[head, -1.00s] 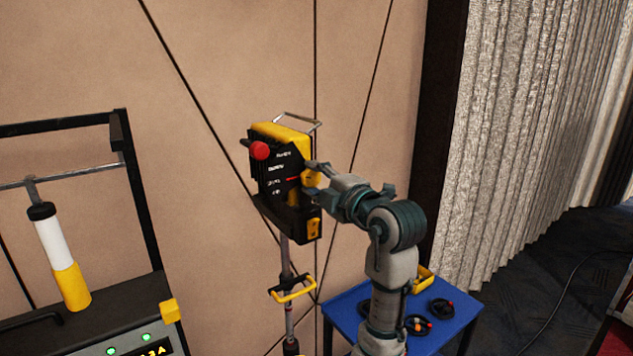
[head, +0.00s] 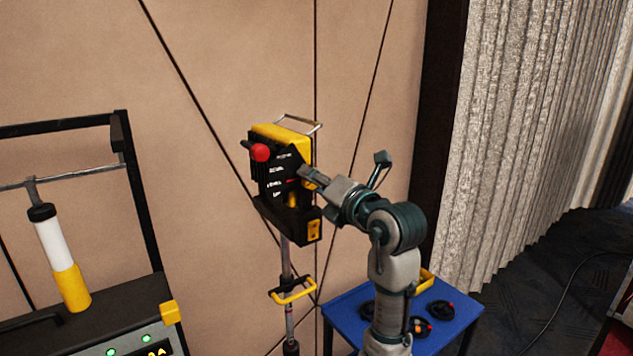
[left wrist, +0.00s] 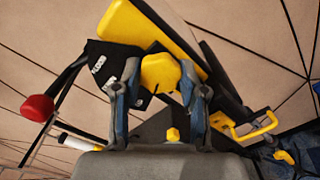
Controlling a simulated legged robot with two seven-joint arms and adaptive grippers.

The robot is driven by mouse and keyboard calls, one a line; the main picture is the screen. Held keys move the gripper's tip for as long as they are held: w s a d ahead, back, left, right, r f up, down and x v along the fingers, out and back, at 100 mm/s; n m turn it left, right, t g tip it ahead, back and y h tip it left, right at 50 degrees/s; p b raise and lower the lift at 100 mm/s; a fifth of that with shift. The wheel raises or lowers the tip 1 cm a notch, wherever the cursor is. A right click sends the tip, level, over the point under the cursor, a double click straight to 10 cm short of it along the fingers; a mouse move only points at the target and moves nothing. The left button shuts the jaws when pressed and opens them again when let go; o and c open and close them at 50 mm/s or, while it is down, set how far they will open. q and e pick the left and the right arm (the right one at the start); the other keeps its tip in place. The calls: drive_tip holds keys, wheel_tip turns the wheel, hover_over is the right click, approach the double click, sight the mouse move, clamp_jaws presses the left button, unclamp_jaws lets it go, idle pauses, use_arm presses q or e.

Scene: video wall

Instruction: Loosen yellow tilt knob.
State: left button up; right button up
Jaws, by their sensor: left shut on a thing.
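The yellow tilt knob (left wrist: 160,73) sits on the side of a black and yellow laser-like unit (head: 280,172) mounted on a pole. In the left wrist view the knob is between the two fingers of my left gripper (left wrist: 161,88), which is shut on it. In the head view my left gripper (head: 306,177) reaches the unit's right side from the right, and its fingers mostly hide the knob. A red ball-ended lever (head: 260,152) sticks out at the unit's upper left; it also shows in the left wrist view (left wrist: 37,108). My right gripper is not in view.
A yellow handle (head: 293,291) is on the pole below the unit. A blue table (head: 345,312) with several black round parts stands at lower right. A dark cart (head: 120,318) with a white and yellow cylinder (head: 62,258) stands at left. A panelled wall is close behind.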

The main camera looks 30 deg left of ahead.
use_arm(q)
drive_tip(key=shift+w+f+n, duration=0.1)
drive_tip(key=shift+f+n, duration=0.2)
drive_tip(key=shift+n, duration=0.2)
drive_tip(key=o, duration=1.1)
drive_tip(key=shift+o, duration=0.2)
drive_tip(key=shift+r, duration=0.1)
drive_tip(key=shift+d, duration=0.1)
drive_tip(key=v, duration=1.2)
drive_tip(key=shift+w, duration=0.15)
